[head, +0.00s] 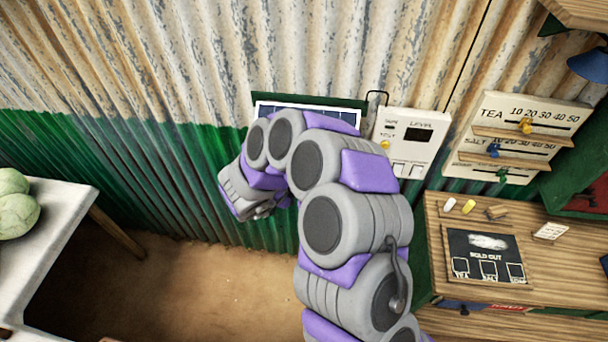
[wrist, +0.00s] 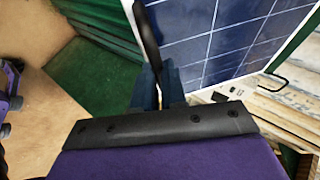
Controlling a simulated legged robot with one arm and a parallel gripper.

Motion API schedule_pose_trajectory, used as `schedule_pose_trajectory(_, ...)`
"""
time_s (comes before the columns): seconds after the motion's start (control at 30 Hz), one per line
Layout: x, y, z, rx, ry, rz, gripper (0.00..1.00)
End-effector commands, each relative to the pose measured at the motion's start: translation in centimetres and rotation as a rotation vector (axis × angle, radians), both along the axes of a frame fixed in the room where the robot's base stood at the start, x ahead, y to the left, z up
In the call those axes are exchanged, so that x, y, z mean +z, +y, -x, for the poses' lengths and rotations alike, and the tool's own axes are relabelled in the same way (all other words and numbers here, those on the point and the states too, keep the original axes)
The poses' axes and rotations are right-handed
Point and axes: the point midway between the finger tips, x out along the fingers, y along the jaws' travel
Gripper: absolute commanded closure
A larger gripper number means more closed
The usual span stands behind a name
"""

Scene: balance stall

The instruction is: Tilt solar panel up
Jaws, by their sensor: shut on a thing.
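The solar panel (head: 310,110) has dark blue cells, a white border and a green frame. It is mounted on the corrugated wall, and my arm hides its lower part in the head view. In the wrist view the panel (wrist: 230,40) fills the upper right, close in front of my gripper. My gripper (wrist: 158,88) is shut on a dark bar (wrist: 147,38) that rises along the panel's left side. Where the bar joins the panel cannot be made out. In the head view my gripper (head: 268,210) is low, in front of the wall, partly hidden by my wrist.
A white control box (head: 412,135) with a dark display is on the wall right of the panel. A price board (head: 525,125) with sliders hangs farther right, above a wooden counter (head: 450,212). A white table (head: 60,215) with green cabbages stands left. Bare floor lies between.

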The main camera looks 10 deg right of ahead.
Motion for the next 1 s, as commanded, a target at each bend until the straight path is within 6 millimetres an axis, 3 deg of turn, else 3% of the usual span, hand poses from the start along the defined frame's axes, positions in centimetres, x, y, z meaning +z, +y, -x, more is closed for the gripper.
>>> schedule_pose_trajectory(0.63,0.9,0.7,0.3,0.015,0.024,-0.017,1.0)
schedule_pose_trajectory(0.67,0.9,0.7,0.3,0.014,0.024,-0.016,0.87)
schedule_pose_trajectory(0.7,1.0,0.6,0.3,0.013,0.023,-0.016,0.83)
schedule_pose_trajectory(0.9,0.9,-0.2,0.2,0.007,0.026,-0.018,0.64)
schedule_pose_trajectory(1.0,0.9,-0.7,0.1,0.004,0.026,-0.021,0.63)
